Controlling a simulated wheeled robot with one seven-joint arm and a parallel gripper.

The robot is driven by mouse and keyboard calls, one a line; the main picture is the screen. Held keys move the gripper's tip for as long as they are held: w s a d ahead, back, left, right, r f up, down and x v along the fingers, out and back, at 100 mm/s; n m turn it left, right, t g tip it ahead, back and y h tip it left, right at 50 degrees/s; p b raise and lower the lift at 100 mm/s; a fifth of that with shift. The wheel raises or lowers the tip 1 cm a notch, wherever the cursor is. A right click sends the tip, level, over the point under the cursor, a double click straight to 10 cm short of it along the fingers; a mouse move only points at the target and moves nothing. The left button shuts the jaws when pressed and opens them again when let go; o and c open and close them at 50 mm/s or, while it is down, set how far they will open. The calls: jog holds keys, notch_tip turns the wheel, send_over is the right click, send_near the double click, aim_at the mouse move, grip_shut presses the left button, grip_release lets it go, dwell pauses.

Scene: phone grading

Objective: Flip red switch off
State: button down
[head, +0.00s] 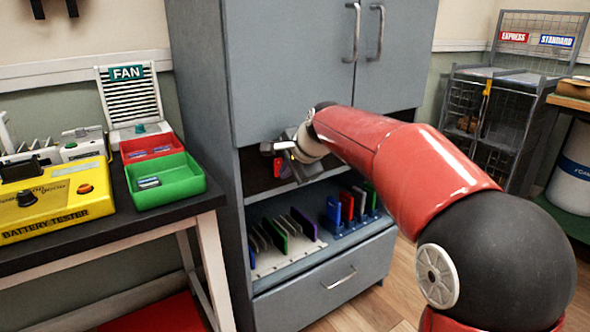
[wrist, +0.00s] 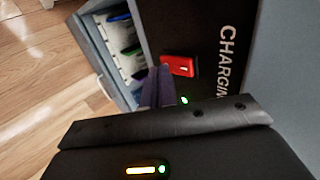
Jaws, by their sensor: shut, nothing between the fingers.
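The red switch (wrist: 181,66) shows in the wrist view as a red rocker with a small white mark, on a dark panel beside white CHARGING lettering. Red also shows in the head view (head: 282,168) inside the dark bay, just below my gripper. My gripper (head: 279,149) is at the opening of this bay, below the cabinet's upper doors. Its fingers (wrist: 159,87) are shut and empty, close beside the switch in the wrist view. I cannot tell whether they touch it. A small green light (wrist: 184,100) glows on the panel near the fingertips.
The grey cabinet (head: 267,85) surrounds the bay. Below are a rack with several phones (head: 283,233) and a blue holder with more phones (head: 350,208). A table at left holds a yellow battery tester (head: 55,200), a green tray (head: 165,180) and a red tray (head: 150,147).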

jog(key=shift+w+a, duration=0.15)
jog(key=shift+f, duration=0.1)
jog(key=shift+w+f+b, duration=0.15)
jog(key=shift+f+b, duration=0.25)
jog(key=shift+b, duration=0.8)
jog(key=shift+r+p, duration=0.4)
jog(key=shift+p, duration=0.15)
jog(key=shift+r, duration=0.1)
jog(key=shift+a+r+p, duration=0.1)
jog(key=shift+r+p, duration=0.65)
